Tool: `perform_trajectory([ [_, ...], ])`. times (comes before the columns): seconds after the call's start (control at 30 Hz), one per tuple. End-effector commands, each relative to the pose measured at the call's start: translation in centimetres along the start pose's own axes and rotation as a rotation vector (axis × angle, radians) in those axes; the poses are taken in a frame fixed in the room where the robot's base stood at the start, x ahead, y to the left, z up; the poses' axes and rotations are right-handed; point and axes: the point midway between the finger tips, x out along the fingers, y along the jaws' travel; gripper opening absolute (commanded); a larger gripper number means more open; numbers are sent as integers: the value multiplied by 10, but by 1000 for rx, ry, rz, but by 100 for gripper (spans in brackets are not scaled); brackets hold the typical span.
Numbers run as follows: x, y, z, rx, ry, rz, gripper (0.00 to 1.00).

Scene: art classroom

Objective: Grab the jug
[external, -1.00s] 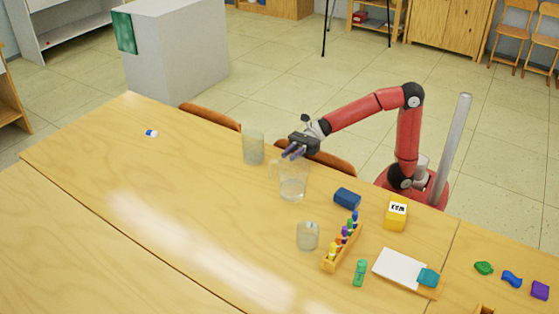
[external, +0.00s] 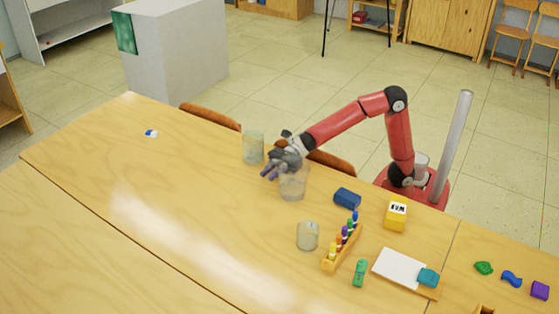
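The jug (external: 293,188) is a clear glass vessel standing upright on the table. My gripper (external: 269,173) is at its upper left side, where the handle is, with the fingers pointing down and left. The two fingertips look apart, so it appears open. The gripper and wrist cover the jug's rim and handle. I cannot tell whether the fingers touch the jug or have the handle between them.
A tall clear glass (external: 253,147) stands close behind left of my gripper. A glass jar (external: 307,236), a blue block (external: 347,198), a yellow box (external: 396,215) and a rack of coloured bottles (external: 329,263) stand to the right. The table's left part is mostly clear.

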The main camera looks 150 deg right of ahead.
Motion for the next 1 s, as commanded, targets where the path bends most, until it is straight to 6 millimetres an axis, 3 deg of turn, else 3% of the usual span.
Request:
perform_trajectory([
  [0.1, 0, 0, 0, 0, 0, 0, 20],
  [0.27, 0, 0, 0, 0, 0, 0, 0],
  [1.0, -1, 0, 8, -3, -3, 1, 0],
])
